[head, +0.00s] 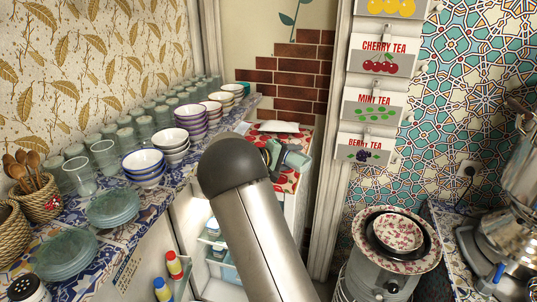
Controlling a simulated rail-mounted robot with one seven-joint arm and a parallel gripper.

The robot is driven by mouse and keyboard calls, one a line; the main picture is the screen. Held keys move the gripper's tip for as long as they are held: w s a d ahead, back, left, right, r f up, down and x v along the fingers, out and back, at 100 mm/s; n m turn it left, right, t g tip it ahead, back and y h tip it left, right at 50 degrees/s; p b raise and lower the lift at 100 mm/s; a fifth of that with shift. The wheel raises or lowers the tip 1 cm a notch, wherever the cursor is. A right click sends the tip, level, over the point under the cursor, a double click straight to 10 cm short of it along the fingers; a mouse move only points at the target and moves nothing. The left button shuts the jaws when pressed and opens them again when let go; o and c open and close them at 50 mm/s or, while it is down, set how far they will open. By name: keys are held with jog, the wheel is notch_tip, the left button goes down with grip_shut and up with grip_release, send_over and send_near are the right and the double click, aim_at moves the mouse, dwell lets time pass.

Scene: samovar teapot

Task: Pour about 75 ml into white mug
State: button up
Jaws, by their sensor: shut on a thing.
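My arm fills the middle of the head view, and its dark rounded joint blocks much of what lies behind. A grey-green part past the joint looks like my gripper (287,158), over the red patterned top beside the counter. Its fingertips are hidden. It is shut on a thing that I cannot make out. I cannot pick out a white mug. A metal samovar (515,235) stands at the right edge, partly cut off. Whether a teapot is in view I cannot tell.
Stacked bowls (145,165), rows of glasses (107,155) and glass plates (112,207) crowd the left counter. A white flat item (278,127) lies behind my gripper. A metal urn (385,270) with a speckled bowl (397,231) on top stands at right. Tea boxes (370,105) hang on the wall.

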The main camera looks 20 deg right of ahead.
aim_at(295, 167)
jog(key=shift+r, duration=0.25)
dwell(0.8)
jog(key=shift+s+d+r+n+p, duration=0.15)
jog(key=shift+s+n+p, duration=0.1)
jog(key=shift+n+p, duration=0.15)
jog(key=shift+r+g+p, duration=0.3)
dwell(1.2)
jog(key=f+m+b, duration=0.1)
jog(key=f+b, duration=0.1)
jog(key=b, duration=0.1)
jog(key=s+f+m+t+y+b, duration=0.1)
jog(key=f+b, duration=0.1)
jog(key=b, duration=0.1)
jog(key=shift+s+d+f+m, duration=0.1)
jog(key=shift+d+f+m, duration=0.05)
jog(key=shift+f+m, duration=0.15)
jog(key=shift+r+t, duration=0.3)
jog(key=shift+r, duration=0.35)
jog(key=shift+f+b, duration=0.1)
jog(key=shift+b, duration=0.45)
jog(key=shift+w+m+b, duration=0.2)
jog(key=shift+m+b, duration=0.2)
jog(key=shift+b, duration=0.3)
jog(key=shift+r, duration=0.2)
jog(key=shift+f+b, duration=0.15)
jog(key=shift+b, duration=0.3)
